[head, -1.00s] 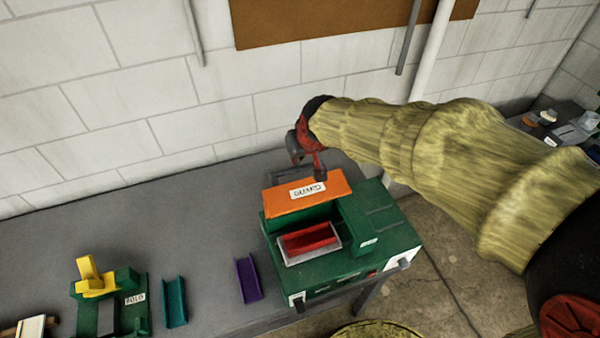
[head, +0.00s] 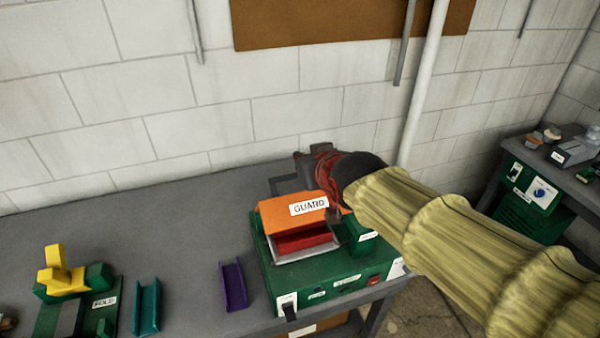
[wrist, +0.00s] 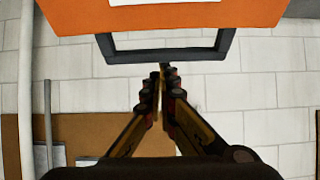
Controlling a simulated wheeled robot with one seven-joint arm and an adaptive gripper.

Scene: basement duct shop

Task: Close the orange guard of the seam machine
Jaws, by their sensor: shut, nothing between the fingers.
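The green seam machine (head: 318,278) stands on the grey bench. Its orange guard (head: 277,213), labelled GUARD, is tilted partway down over the tray, with a gap below its front edge. A red channel piece (head: 303,241) shows in the pale tray under it. In the wrist view the orange guard (wrist: 170,18) fills the top, with a dark frame-shaped handle (wrist: 168,55) attached.
A purple channel (head: 233,286) and a teal channel (head: 147,307) lie left of the machine, beside the green fold tool (head: 75,290) with its yellow lever. A white pipe (head: 425,80) runs down the wall behind. Bare bench (head: 150,225) lies to the left.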

